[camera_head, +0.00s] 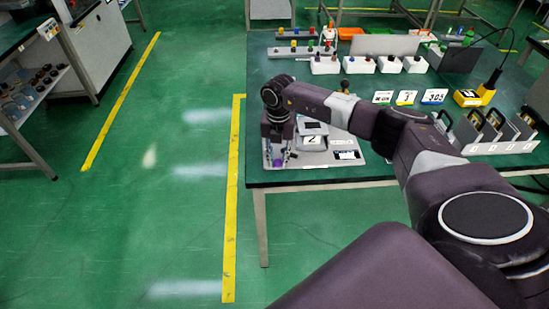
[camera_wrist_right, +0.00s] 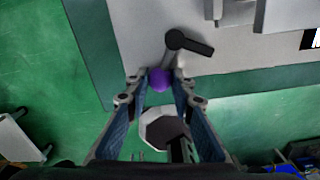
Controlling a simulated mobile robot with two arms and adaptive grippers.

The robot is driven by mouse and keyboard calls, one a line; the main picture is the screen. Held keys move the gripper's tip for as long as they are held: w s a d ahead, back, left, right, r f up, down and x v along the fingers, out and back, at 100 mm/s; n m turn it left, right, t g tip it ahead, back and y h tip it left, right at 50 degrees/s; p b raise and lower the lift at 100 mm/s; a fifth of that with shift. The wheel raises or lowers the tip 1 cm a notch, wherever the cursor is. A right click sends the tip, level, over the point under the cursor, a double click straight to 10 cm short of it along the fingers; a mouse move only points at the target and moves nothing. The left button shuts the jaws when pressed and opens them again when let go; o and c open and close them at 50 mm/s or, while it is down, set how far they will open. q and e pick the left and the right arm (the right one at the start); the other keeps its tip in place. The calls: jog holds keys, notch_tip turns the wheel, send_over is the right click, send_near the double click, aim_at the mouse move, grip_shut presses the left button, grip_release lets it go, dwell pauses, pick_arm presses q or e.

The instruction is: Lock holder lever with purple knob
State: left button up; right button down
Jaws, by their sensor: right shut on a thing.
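The purple knob (camera_head: 278,163) is low at the left end of the grey holder plate (camera_head: 346,156), near the table's front left corner. In the right wrist view the purple knob (camera_wrist_right: 160,80) sits between the fingertips of my right gripper (camera_wrist_right: 158,84), which is shut on it. The dark lever (camera_wrist_right: 188,43) shows just beyond the knob, bent to the right. In the head view my right gripper (camera_head: 279,150) points down over the knob and hides most of the lever. My left gripper is in neither view.
The green table (camera_head: 262,85) carries white boxes with knobs (camera_head: 358,65), number cards (camera_head: 408,98), a yellow device (camera_head: 472,97) and a slotted rack (camera_head: 492,138) at right. Open floor (camera_head: 170,200) lies left of the table. My right arm crosses above the table.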

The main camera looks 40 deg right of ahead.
aim_at(281, 161)
jog(key=shift+s+d+n, duration=0.35)
jog(key=shift+s+n, duration=0.05)
jog(key=shift+n, duration=0.7)
jog(key=c, duration=1.7)
grip_release()
jog(key=shift+o, duration=0.2)
notch_tip(281, 161, up, 12)
